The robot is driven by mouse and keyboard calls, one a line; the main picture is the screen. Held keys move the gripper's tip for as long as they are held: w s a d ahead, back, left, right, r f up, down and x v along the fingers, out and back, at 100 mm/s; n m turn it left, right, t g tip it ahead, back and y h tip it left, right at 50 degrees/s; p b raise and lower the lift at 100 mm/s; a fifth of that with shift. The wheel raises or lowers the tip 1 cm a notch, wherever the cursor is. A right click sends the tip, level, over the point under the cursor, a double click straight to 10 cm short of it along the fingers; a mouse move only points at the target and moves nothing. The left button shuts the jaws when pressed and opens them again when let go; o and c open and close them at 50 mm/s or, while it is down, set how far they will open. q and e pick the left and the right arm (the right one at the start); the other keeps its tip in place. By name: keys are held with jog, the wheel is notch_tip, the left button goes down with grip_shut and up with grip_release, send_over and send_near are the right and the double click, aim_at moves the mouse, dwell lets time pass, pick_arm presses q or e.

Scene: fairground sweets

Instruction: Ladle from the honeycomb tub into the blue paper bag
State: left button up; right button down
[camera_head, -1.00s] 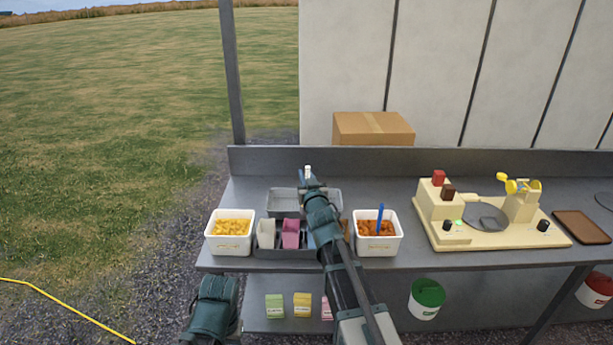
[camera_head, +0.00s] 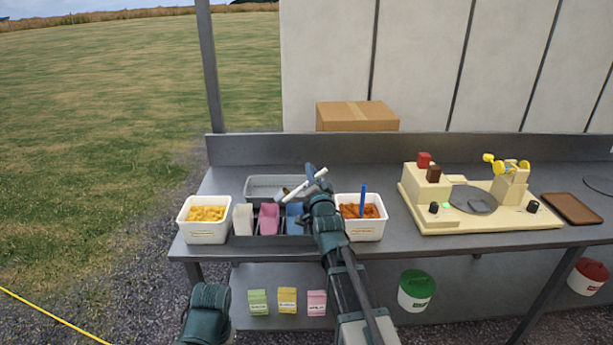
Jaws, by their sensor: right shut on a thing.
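My right gripper (camera_head: 311,176) is shut on a white ladle (camera_head: 299,186). The ladle slants down to the left, its lower end above the area between the grey tray and the bags. The blue paper bag (camera_head: 294,218) stands in a dark rack beside a pink and a white bag, partly hidden by my right arm. A white tub of yellow pieces (camera_head: 207,214) stands left of the rack. A white tub of orange-brown pieces (camera_head: 361,211) with a blue handle stands right of it. I cannot read which label says honeycomb.
A grey tray (camera_head: 262,186) lies behind the bags. A cream machine (camera_head: 470,222) with a round plate stands to the right, then a brown tray (camera_head: 572,208). A cardboard box (camera_head: 357,117) is behind the counter's back wall. Packets and lidded buckets are below.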

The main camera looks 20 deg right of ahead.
pick_arm(q)
notch_tip(320, 180, down, 7)
jog(key=d+b, duration=0.1)
jog(key=b, duration=0.5)
pick_arm(e)
jog(key=s+d+f+m+h, duration=0.1)
jog(key=d+f+m+h, duration=0.1)
jog(key=d+f+m, duration=0.2)
jog(key=shift+d+f+m, duration=0.15)
jog(key=shift+f+m, duration=0.95)
jog(key=shift+m, duration=0.8)
pick_arm(q)
jog(key=shift+s+d, duration=0.1)
pick_arm(e)
jog(key=shift+s, duration=0.1)
